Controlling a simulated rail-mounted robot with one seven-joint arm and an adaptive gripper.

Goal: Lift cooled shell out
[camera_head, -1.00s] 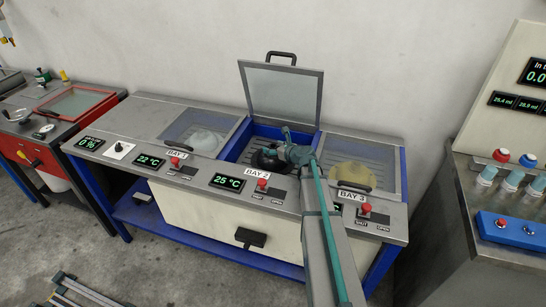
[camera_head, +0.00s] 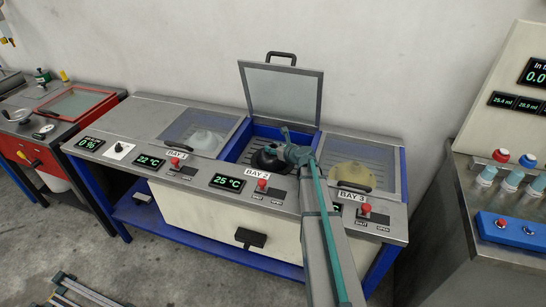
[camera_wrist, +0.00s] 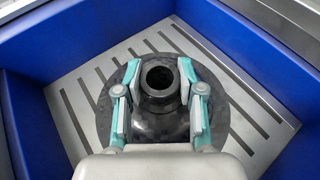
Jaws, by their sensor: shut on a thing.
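The black shell (camera_wrist: 160,112) has a round collar with an open top and a wide flange. It is at Bay 2, and the shell (camera_head: 266,160) also shows in the head view, partly hidden by my arm. My gripper (camera_wrist: 160,85) is shut on the shell's collar, with one teal finger on each side. In the head view my gripper (camera_head: 288,153) is at the bay opening. The Bay 2 lid (camera_head: 283,92) stands open. The Bay 2 display (camera_head: 228,182) reads 25 °C.
The blue bay walls (camera_wrist: 255,60) surround a slotted metal floor (camera_wrist: 85,95). Bay 1 (camera_head: 203,133) on the left holds a whitish shell under a closed lid. Bay 3 (camera_head: 352,172) on the right holds a yellowish shell under a closed lid.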

